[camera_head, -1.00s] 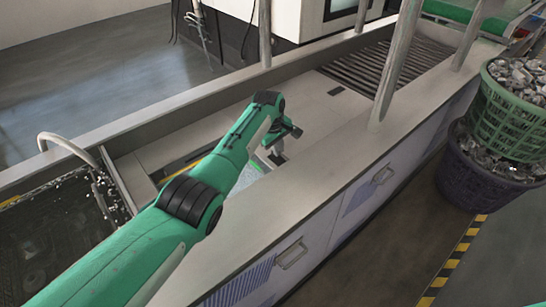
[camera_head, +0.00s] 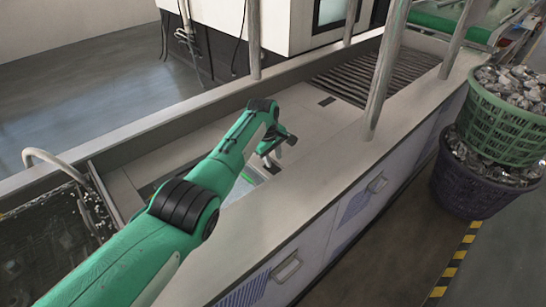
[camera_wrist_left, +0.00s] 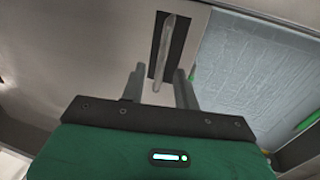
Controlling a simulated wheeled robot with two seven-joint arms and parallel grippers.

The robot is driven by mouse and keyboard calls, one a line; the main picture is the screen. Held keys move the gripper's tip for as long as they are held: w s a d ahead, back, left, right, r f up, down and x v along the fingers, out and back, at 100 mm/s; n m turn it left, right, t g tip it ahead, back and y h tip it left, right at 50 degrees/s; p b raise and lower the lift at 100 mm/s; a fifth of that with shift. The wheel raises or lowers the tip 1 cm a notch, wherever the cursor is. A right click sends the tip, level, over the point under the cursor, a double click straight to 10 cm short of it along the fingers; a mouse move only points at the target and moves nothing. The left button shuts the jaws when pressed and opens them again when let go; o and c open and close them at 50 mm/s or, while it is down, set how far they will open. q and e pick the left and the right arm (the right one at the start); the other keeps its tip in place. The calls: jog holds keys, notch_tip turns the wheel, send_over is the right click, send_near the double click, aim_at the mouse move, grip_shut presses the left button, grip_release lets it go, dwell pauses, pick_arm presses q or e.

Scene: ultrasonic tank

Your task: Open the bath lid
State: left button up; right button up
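The bath lid is a pale flat panel (camera_wrist_left: 110,40) filling the left of the left wrist view. A thin bar handle (camera_wrist_left: 170,40) crosses a dark recess in it. Beside the panel, a light blue rippled bath surface (camera_wrist_left: 262,75) shows uncovered. My left gripper (camera_wrist_left: 160,72) has its two grey fingers apart, with the handle's near end between them. I cannot tell whether they touch it. In the head view my left gripper (camera_head: 267,160) is low over the tank, next to a bright bath patch (camera_head: 251,178) that my arm partly hides. My right gripper is out of view.
Metal posts (camera_head: 383,85) stand along the tank's front rim. A dark slatted grate (camera_head: 362,75) lies farther back. A curved pipe (camera_head: 52,158) and dark basin (camera_head: 40,235) are at left. Stacked green (camera_head: 500,123) and purple (camera_head: 475,190) baskets stand at right.

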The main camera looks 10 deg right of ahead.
pick_arm(q)
jog(key=shift+r, duration=0.15)
